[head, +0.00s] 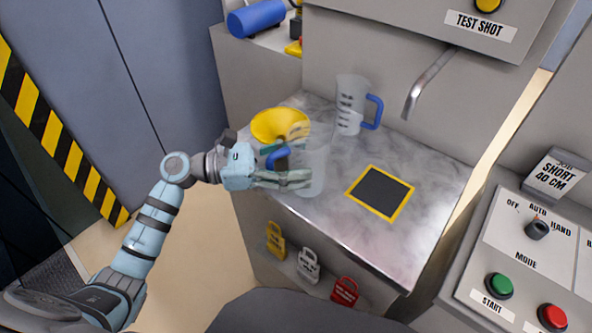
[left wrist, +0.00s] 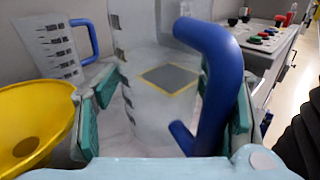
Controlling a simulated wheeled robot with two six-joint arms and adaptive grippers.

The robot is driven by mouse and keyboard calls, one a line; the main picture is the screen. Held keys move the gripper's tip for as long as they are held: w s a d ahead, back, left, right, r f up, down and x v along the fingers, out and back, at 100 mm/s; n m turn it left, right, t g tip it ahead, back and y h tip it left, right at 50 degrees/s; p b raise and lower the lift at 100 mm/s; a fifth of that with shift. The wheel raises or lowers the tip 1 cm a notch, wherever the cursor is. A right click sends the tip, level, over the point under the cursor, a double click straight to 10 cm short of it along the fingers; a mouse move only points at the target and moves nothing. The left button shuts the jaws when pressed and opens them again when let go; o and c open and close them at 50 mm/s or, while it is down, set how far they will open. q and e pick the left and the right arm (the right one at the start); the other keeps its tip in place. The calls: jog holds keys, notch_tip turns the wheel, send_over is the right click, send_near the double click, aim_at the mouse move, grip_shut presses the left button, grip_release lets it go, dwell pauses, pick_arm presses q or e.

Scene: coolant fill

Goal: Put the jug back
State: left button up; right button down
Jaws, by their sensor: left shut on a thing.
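A clear jug (head: 316,160) with a blue handle is between the fingers of my left gripper (head: 298,164), which is shut on it. The jug is upright near the left front part of the steel counter; I cannot tell whether its base touches. In the left wrist view the held jug (left wrist: 150,105) fills the middle, its blue handle toward the right finger. A second clear jug (head: 351,103) with a blue handle and dark markings stands at the back of the counter; it also shows in the left wrist view (left wrist: 58,50). My right gripper is not in view.
A yellow funnel (head: 279,123) sits close behind my left gripper. A black square with a yellow border (head: 380,193) lies on the counter (head: 425,185), right of the held jug. A metal spout (head: 428,84) hangs above the back right. A control panel (head: 520,255) stands at right.

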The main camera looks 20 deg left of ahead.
pick_arm(q)
jog(key=shift+s+f, duration=0.1)
jog(key=shift+f, duration=0.8)
jog(key=shift+s, duration=0.1)
jog(key=shift+f+b, duration=0.3)
jog(key=shift+b, duration=0.1)
jog(key=o, duration=1.8)
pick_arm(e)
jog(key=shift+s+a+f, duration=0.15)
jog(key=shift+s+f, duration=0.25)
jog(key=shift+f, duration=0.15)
pick_arm(q)
jog(key=shift+r, duration=0.1)
